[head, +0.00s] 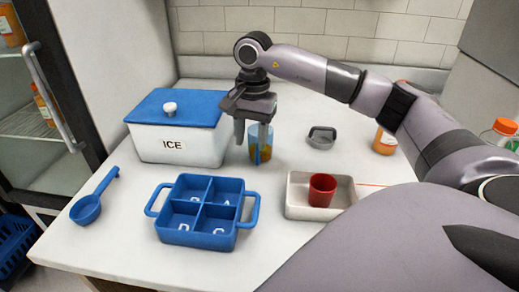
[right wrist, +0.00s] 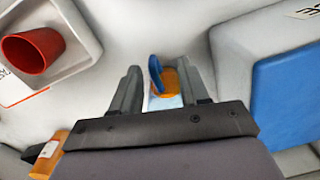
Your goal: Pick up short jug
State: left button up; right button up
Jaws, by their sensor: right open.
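The short jug (head: 261,151) is a clear bluish vessel with orange liquid and a blue handle. It stands upright on the counter, right of the ice box. In the right wrist view the jug (right wrist: 169,78) shows in the gap between the fingers, its blue handle toward the left finger. My right gripper (head: 252,143) is open and points down at the jug, one finger overlapping it in the head view. In the right wrist view the right gripper (right wrist: 159,72) holds nothing. I cannot tell whether a finger touches the jug. My left gripper is out of view.
The ice box (head: 178,148) with a blue lid stands close left of the jug. A blue divided tray (head: 208,242), a blue scoop (head: 86,210), a white tray (head: 293,206) with a red cup (head: 322,189) and a grey lidlike item (head: 320,137) surround it.

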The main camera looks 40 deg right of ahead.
aim_at(257, 162)
jog(key=shift+s+d+f, duration=0.1)
jog(key=shift+d+f, duration=0.2)
jog(key=shift+d, duration=0.25)
jog(key=shift+d+f, duration=0.1)
jog(key=shift+f, duration=0.2)
notch_tip(257, 162, down, 6)
jog(key=shift+s, duration=0.15)
grip_shut()
